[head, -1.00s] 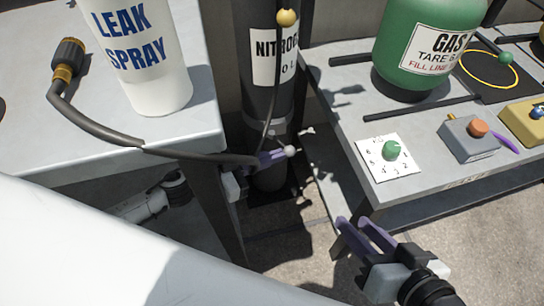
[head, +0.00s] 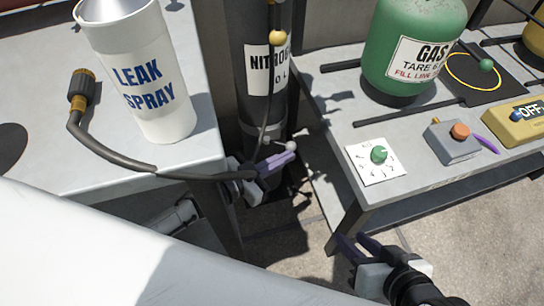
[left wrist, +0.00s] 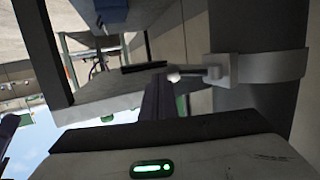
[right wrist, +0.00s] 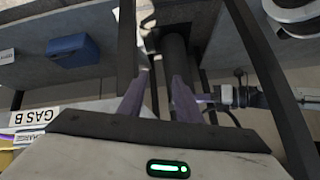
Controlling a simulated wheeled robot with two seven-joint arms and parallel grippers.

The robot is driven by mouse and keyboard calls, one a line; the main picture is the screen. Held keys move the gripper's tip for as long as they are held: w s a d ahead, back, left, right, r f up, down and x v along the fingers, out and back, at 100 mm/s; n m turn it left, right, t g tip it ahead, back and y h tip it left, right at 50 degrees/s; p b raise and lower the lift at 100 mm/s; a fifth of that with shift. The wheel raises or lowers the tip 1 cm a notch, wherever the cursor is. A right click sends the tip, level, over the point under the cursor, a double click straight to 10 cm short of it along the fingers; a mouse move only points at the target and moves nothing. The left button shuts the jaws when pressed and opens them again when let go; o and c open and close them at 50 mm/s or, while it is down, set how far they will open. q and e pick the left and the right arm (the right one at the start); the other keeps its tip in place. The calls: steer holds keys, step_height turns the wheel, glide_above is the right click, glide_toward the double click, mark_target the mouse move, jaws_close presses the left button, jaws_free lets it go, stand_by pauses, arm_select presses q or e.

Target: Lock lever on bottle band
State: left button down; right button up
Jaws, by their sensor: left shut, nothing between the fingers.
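The dark nitrogen bottle (head: 258,95) stands upright in the gap between two tables. A grey band (head: 284,133) wraps its lower part; the band also shows in the left wrist view (left wrist: 272,67). A lever with a white ball end (left wrist: 174,77) sticks out from the band; the ball shows in the head view (head: 291,145). My left gripper (head: 276,162) is shut and empty, its purple fingers close beside the lever. I cannot tell whether they touch it. My right gripper (head: 357,245) is open and empty, low in front of the right table, apart from the bottle.
The left table (head: 40,160) holds a leak spray bottle (head: 150,95) and a black hose (head: 110,155) that hangs across its edge near my left gripper. The right table (head: 325,110) holds a green gas cylinder (head: 405,55), a dial card (head: 376,162) and switch boxes (head: 452,140).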

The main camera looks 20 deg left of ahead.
mark_target(292, 147)
arm_select(q)
steer(key=shift+w+d+p, duration=0.25)
steer(key=shift+w, duration=0.35)
steer(key=shift+w+d+p, duration=0.2)
steer(key=shift+w+d, duration=0.05)
steer(key=shift+w, duration=0.35)
steer(key=shift+w+d+p, duration=0.25)
steer(key=shift+w, duration=0.75)
arm_select(e)
steer(key=shift+s+d+m+h, duration=0.3)
steer(key=shift+d+h, duration=0.1)
steer(key=shift+d, duration=0.4)
arm_select(q)
steer(key=shift+w, duration=0.15)
arm_select(e)
steer(key=shift+w+a, duration=0.1)
